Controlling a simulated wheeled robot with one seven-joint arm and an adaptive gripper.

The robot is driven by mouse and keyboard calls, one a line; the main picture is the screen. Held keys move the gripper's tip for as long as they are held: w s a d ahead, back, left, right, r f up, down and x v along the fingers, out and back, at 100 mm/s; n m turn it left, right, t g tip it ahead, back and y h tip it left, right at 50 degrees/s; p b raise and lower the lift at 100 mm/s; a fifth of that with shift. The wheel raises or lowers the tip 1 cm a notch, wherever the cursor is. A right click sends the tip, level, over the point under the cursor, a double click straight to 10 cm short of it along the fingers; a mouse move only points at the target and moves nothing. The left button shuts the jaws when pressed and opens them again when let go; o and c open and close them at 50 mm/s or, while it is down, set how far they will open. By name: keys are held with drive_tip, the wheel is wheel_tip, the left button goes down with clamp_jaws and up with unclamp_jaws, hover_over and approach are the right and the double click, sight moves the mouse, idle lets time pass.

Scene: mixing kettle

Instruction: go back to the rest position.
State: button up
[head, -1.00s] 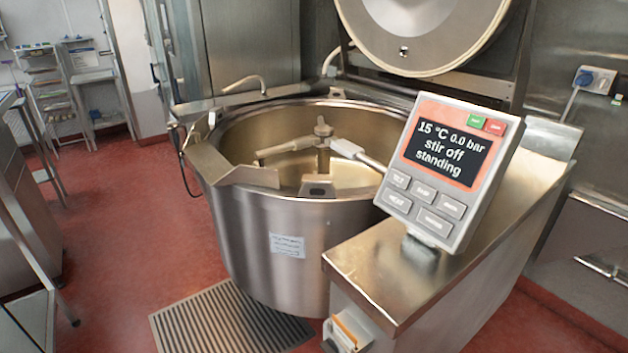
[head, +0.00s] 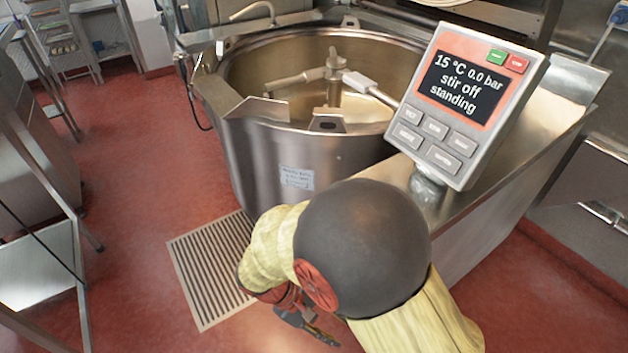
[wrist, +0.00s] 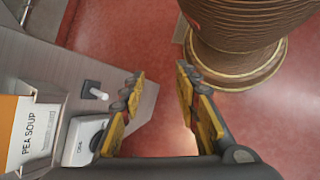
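My gripper (head: 305,322) hangs low in the head view, in front of the kettle's console, below my bent arm. In the wrist view my gripper (wrist: 160,76) has its two yellow-padded fingers spread apart with nothing between them, above the red floor. The steel mixing kettle (head: 262,160) stands upright and open, with a stirring arm (head: 335,75) inside. Its control panel (head: 465,105) reads 15 °C, 0.0 bar, stir off, standing. The arm hides part of the console's front in the head view.
A card reading PEA SOUP (wrist: 32,135), a small white device (wrist: 82,142) and a black fitting with a white peg (wrist: 92,90) are left of the fingers. A floor grate (head: 205,270) lies before the kettle. Steel tables stand at left; red floor (head: 130,200) between is clear.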

drive_tip(key=s+d+r+m+t+y+p, duration=0.1)
drive_tip(key=d+r+m+t+y, duration=0.1)
drive_tip(key=r, duration=0.9)
drive_tip(key=s+d+r+m+t+y+p, duration=0.1)
drive_tip(key=d+r+m+t+y+p, duration=0.1)
drive_tip(key=d+r, duration=0.5)
drive_tip(key=s+d+r+m+t+y+p, duration=0.1)
drive_tip(key=d+r+m, duration=0.4)
drive_tip(key=r, duration=0.9)
drive_tip(key=t+y+p, duration=0.1)
drive_tip(key=t+y, duration=0.1)
drive_tip(key=shift+s+r+y, duration=0.25)
drive_tip(key=shift+r+y, duration=0.15)
